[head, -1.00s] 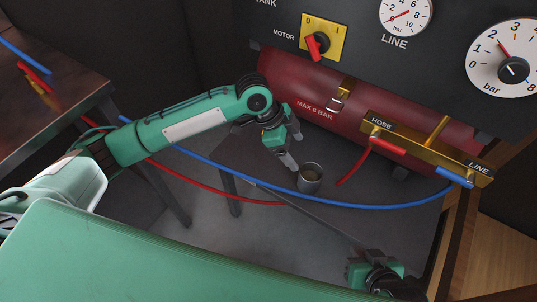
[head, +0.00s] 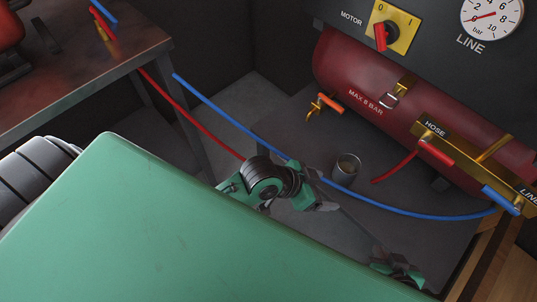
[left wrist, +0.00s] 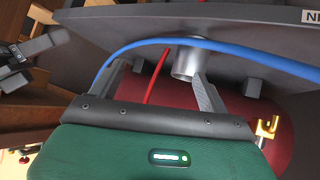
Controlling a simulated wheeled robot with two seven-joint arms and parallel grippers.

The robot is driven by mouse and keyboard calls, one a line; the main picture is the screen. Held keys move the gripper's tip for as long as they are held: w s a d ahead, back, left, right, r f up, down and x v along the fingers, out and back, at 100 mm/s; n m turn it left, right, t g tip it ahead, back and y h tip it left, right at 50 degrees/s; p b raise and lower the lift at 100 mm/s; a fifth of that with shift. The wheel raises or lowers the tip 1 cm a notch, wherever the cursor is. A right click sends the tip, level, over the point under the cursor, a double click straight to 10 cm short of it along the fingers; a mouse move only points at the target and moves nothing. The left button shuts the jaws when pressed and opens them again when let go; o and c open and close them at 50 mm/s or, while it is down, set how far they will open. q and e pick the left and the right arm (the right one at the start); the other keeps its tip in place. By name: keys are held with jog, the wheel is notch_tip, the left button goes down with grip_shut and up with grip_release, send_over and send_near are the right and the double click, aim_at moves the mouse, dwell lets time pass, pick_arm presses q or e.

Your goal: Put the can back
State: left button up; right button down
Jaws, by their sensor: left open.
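The can (head: 347,167) is a small grey metal cup with an open top, upright on the dark surface below the red tank. In the left wrist view the can (left wrist: 185,62) shows beyond the blue hose, between the finger lines and nearer the right finger. My left gripper (head: 320,190) is open and empty, just in front and left of the can, close to the blue hose. Its fingers also show in the left wrist view (left wrist: 158,70). Contact with the can is not clear. My right gripper (head: 400,276) is low at the right, small and dark; its jaws are unclear.
A blue hose (head: 400,211) sags across in front of the can. A red hose (head: 395,172) ends right of it. The red tank (head: 365,85) and brass manifold (head: 470,160) stand behind. A brass valve with orange handle (head: 331,102) is behind left. A workbench (head: 90,85) is at left.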

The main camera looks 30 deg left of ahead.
pick_arm(q)
jog(key=s+a+f+n+t+y, duration=0.2)
jog(key=s+a+n+y, duration=0.2)
jog(key=s+a, duration=0.3)
jog(key=a+n, duration=0.1)
jog(key=a, duration=0.2)
jog(key=shift+s+a+f+n+y, duration=0.25)
jog(key=shift+a+f+n+y, duration=0.05)
jog(key=shift+a+f+y, duration=0.1)
jog(key=shift+f, duration=0.1)
pick_arm(e)
jog(key=shift+w, duration=0.1)
